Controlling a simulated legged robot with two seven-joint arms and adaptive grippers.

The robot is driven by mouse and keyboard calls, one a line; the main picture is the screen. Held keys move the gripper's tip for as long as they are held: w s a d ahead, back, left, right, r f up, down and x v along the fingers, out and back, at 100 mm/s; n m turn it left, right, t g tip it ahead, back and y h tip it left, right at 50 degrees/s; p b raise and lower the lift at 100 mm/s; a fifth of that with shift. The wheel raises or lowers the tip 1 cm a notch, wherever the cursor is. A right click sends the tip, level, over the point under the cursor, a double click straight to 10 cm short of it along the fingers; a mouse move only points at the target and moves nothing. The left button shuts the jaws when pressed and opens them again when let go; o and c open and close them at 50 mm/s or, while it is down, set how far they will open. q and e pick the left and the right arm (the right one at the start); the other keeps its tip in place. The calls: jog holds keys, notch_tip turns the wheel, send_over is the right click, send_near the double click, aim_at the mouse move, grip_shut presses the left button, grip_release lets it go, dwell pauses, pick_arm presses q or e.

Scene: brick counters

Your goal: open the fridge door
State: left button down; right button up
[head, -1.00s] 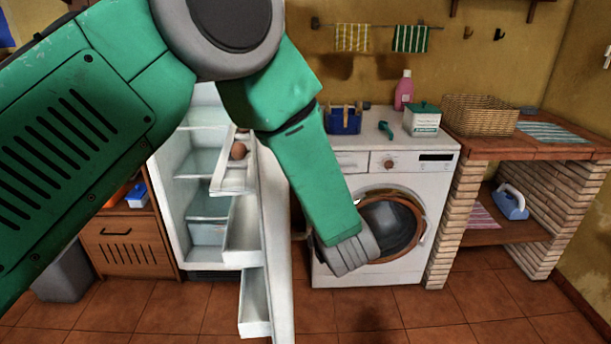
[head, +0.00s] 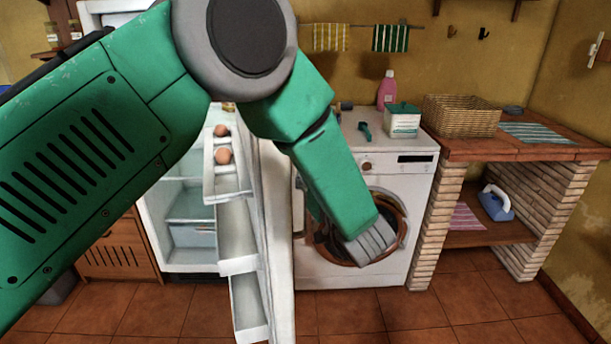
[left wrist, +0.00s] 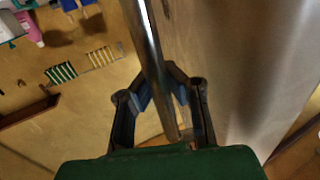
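The white fridge (head: 190,262) stands left of centre in the head view, partly hidden by my left arm. Its door (head: 280,240) stands open, swung out toward me, with its inner shelves facing left. Eggs (head: 223,155) sit in the upper door shelf. In the left wrist view, the long metal handle (left wrist: 152,45) runs between the two fingers of my left gripper (left wrist: 160,78). The fingertips close in on it from both sides, beside the grey outer door face (left wrist: 235,70). My right gripper is not in view.
A white washing machine (head: 412,190) stands right of the door, behind my left wrist. A brick counter (head: 470,150) with a basket (head: 462,116) is further right. A wooden cabinet (head: 115,250) is left of the fridge. The tiled floor (head: 440,312) is clear at front right.

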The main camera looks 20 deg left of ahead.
pick_arm(q)
jog(key=shift+s+d+f, duration=0.15)
jog(key=shift+d+f, duration=0.15)
jog(key=c, duration=1.8)
grip_release()
jog(key=o, duration=0.3)
jog(key=shift+s+d+r, duration=0.1)
jog(key=shift+d+r, duration=0.05)
jog(key=shift+r, duration=0.05)
jog(key=shift+w+d+v, duration=0.15)
jog(key=shift+v, duration=1.9)
jog(key=shift+w+d+v, duration=0.15)
jog(key=shift+v, duration=1.9)
